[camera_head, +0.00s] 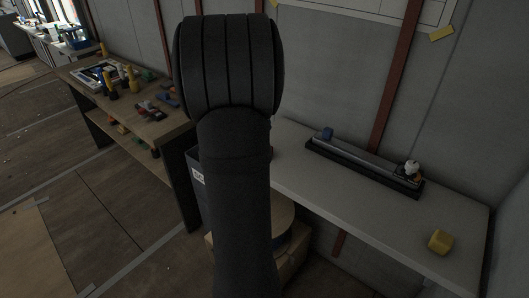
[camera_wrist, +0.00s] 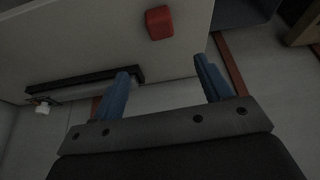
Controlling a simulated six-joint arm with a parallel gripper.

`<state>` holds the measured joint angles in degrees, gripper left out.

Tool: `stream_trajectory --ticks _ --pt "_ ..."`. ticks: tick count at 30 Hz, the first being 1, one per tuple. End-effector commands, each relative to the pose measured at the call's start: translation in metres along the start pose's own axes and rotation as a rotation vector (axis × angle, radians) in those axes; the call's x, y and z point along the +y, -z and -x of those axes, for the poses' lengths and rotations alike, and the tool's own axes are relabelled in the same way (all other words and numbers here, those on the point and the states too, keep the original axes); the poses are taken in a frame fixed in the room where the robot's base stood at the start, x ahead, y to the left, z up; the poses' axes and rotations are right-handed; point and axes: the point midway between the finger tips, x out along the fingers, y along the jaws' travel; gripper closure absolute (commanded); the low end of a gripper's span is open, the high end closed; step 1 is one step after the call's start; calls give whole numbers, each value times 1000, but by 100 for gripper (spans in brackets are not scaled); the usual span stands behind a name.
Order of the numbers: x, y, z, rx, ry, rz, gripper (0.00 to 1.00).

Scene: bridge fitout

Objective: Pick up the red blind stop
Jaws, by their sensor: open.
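The red blind stop (camera_wrist: 159,23) is a small red block lying on the pale shelf (camera_wrist: 75,40) in the wrist view, near the shelf's edge. In the head view my arm covers most of that part of the shelf, and the block is hidden. My gripper (camera_wrist: 160,80) is open and empty, with its two blue fingers apart. In the wrist picture the red block shows beyond the fingertips, between their lines and apart from them.
A wooden bench (camera_head: 146,126) with tools stands left.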

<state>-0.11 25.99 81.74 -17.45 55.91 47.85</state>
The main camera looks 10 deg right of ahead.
Motion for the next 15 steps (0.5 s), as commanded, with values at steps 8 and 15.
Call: stream_trajectory --ticks 8,15 --pt "1 -1 -63 -5 -4 -4 29" --pt "1 -1 -102 -3 -2 -6 29"
